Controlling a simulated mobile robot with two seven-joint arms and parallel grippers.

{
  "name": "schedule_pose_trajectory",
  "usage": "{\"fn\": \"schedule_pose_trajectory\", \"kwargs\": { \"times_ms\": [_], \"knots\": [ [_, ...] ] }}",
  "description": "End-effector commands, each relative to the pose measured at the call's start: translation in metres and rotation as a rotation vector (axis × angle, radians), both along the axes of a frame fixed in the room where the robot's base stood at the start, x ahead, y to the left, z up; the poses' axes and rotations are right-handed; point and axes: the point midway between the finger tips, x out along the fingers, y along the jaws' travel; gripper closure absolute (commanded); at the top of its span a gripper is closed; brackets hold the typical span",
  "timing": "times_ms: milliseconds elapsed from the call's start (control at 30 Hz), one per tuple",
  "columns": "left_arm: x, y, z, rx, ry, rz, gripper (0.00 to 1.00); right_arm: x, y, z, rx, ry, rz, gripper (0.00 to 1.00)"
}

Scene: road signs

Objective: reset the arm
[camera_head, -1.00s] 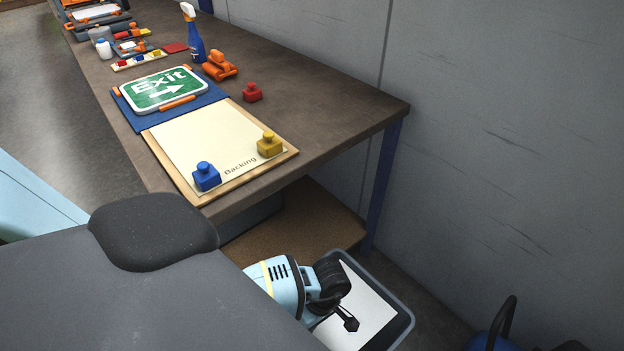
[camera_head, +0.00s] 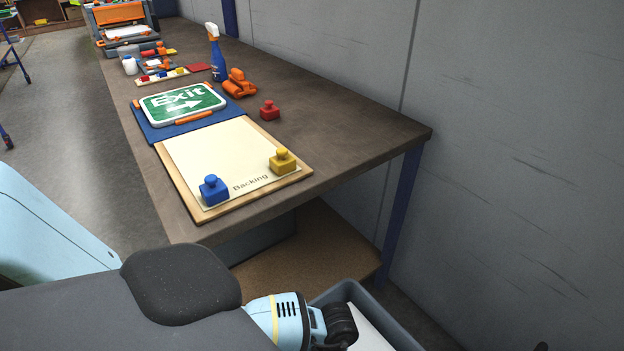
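My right arm (camera_head: 290,318) shows at the bottom centre, light blue with a yellow band and a black wrist joint. It is low, beside the bench and over a grey bin (camera_head: 393,327). The fingers of its gripper are below the picture's edge. My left gripper is not in view. On the bench, the Backing board (camera_head: 215,160) lies at the near end with a blue weight (camera_head: 213,191) and a yellow weight (camera_head: 283,161) on its front corners.
A green Exit sign (camera_head: 183,103) lies on a blue mat (camera_head: 151,130) behind the board. A red weight (camera_head: 270,110), an orange tool (camera_head: 239,84) and a spray bottle (camera_head: 217,56) stand to its right. The bench (camera_head: 350,120) ends near a grey wall (camera_head: 520,130).

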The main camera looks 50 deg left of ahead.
Motion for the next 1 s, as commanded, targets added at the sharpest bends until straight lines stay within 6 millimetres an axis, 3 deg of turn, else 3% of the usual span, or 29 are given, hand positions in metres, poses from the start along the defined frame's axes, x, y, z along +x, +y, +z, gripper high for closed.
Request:
{"fn": "schedule_pose_trajectory", "kwargs": {
  "times_ms": [33,167,367,633,1000],
  "knots": [
    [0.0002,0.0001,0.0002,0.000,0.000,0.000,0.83,0.0001,-0.0001,-0.0001,0.000,0.000,0.000,0.55],
    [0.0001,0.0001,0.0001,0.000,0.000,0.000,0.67,-0.0003,-0.0001,-0.0003,0.000,0.001,0.000,0.55],
    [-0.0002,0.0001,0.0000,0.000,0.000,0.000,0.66,-0.0008,-0.0002,-0.0007,0.000,0.002,0.000,0.55],
    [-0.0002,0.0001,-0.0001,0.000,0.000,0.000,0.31,-0.0020,-0.0004,-0.0011,-0.001,0.004,0.000,0.55],
    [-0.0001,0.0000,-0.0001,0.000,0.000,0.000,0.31,-0.0055,-0.0005,-0.0015,-0.001,0.010,0.000,0.55]
  ]
}}
